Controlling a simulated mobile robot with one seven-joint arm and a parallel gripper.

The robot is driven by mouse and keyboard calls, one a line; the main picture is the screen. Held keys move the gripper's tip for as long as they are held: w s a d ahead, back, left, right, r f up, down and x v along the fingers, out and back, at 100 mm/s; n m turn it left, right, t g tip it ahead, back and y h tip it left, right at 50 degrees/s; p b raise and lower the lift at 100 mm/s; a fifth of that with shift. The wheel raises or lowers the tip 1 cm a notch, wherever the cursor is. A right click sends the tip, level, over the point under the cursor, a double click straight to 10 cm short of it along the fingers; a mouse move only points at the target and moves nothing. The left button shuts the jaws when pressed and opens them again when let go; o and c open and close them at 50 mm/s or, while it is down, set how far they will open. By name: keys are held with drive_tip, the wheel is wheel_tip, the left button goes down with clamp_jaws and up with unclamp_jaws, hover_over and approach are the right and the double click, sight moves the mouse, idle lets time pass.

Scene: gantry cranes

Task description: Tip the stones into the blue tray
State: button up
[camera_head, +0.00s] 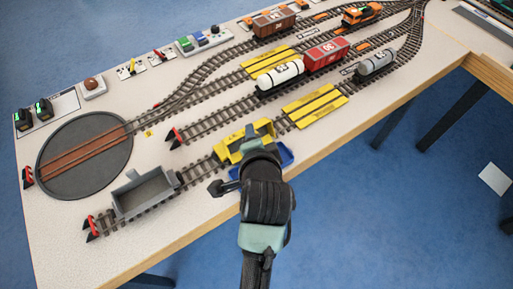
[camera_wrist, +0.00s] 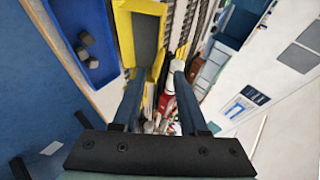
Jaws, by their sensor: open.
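The blue tray (camera_head: 286,157) sits at the table's front edge, partly hidden by my arm in the head view. In the wrist view the blue tray (camera_wrist: 103,19) is at upper left, with a few dark grey stones (camera_wrist: 86,48) lying in it. The yellow wagon (camera_head: 232,149) stands on the front track beside the tray. In the wrist view its yellow body (camera_wrist: 122,30) has a grey interior in which I see no stones. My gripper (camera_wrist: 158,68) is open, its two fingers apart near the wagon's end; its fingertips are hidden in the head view.
A grey open wagon (camera_head: 146,190) stands on the front track to the left, near a red buffer (camera_head: 91,227). A turntable (camera_head: 84,155) lies further left. Tank wagons, including a white one (camera_head: 280,76), and a red boxcar (camera_head: 326,56) stand on tracks behind. Yellow crossings (camera_head: 314,105) are nearby.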

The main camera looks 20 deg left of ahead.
drive_tip(key=v, duration=0.8)
drive_tip(key=shift+s+r+p, duration=0.2)
drive_tip(key=shift+s+p, duration=0.1)
drive_tip(key=shift+d, duration=0.15)
idle(0.9)
drive_tip(key=w+d+r+n+t+p, duration=0.1)
drive_tip(key=w+r+t, duration=0.2)
drive_tip(key=r, duration=0.6)
drive_tip(key=w+d+r+n+t+p, duration=0.1)
drive_tip(key=w+r+n+t+p, duration=0.1)
drive_tip(key=r, duration=0.8)
drive_tip(key=w+d+r+n+t+p, duration=0.1)
drive_tip(key=w+r+t, duration=0.2)
drive_tip(key=r, duration=0.6)
drive_tip(key=s+d+r+n+t+h+p, duration=0.1)
drive_tip(key=s+d+r+n+t, duration=0.1)
drive_tip(key=r, duration=0.8)
drive_tip(key=s+d+r+n+t+h+p, duration=0.1)
drive_tip(key=s+d+r+n+t+h, duration=0.1)
drive_tip(key=r, duration=0.7)
drive_tip(key=s+d+r+n+t+h+p, duration=0.1)
drive_tip(key=s+r+t, duration=0.3)
drive_tip(key=r, duration=0.6)
drive_tip(key=shift+s+d+r+n+t+p, duration=0.3)
drive_tip(key=shift+d+n+t+p, duration=0.15)
drive_tip(key=shift+t, duration=0.35)
